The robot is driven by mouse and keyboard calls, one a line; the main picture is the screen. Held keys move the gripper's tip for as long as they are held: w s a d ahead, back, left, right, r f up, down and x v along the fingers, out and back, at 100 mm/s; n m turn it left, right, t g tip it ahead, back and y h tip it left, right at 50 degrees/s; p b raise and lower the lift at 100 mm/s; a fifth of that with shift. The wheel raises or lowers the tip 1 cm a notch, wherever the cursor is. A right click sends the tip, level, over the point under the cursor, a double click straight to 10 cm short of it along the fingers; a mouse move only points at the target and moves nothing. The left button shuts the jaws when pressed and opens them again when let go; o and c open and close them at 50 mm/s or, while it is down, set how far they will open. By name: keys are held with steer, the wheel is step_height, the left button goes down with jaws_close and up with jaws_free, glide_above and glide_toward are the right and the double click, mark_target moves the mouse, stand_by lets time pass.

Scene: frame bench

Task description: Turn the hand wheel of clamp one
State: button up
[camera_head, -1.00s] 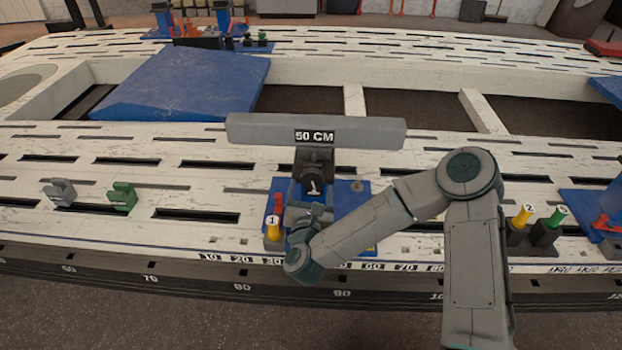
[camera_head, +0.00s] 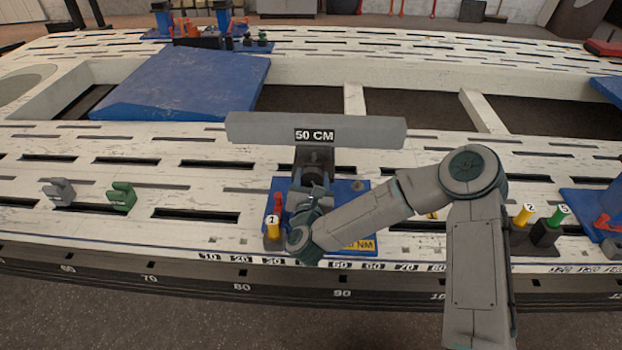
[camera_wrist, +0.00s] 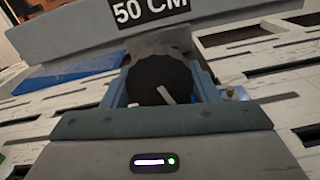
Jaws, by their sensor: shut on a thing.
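The hand wheel of clamp one is a black round knob with a white mark, in the middle of the wrist view (camera_wrist: 160,72). In that view the mark is tilted. My gripper (camera_wrist: 163,84) has its blue-grey fingers on the left and right sides of the wheel and is shut on it. In the head view my gripper (camera_head: 313,190) is at the front of the clamp and hides much of the wheel. Clamp one's blue base plate (camera_head: 358,191) sits on the white slotted bench, below a grey bar (camera_head: 365,131) labelled 50 CM.
A yellow-topped peg marked 1 (camera_head: 273,229) and a red piece stand just left of my gripper. A yellow NM label (camera_head: 357,245) lies to its right. Green (camera_head: 122,197) and grey (camera_head: 58,191) blocks are farther left. Numbered pegs (camera_head: 524,216) stand right of my arm.

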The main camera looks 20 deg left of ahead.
steer(key=shift+n, duration=0.7)
steer(key=o, duration=1)
steer(key=shift+s, duration=0.15)
steer(key=b+v, duration=0.3)
steer(key=v, duration=1)
steer(key=shift+s+d, duration=0.15)
steer(key=shift+s, duration=0.1)
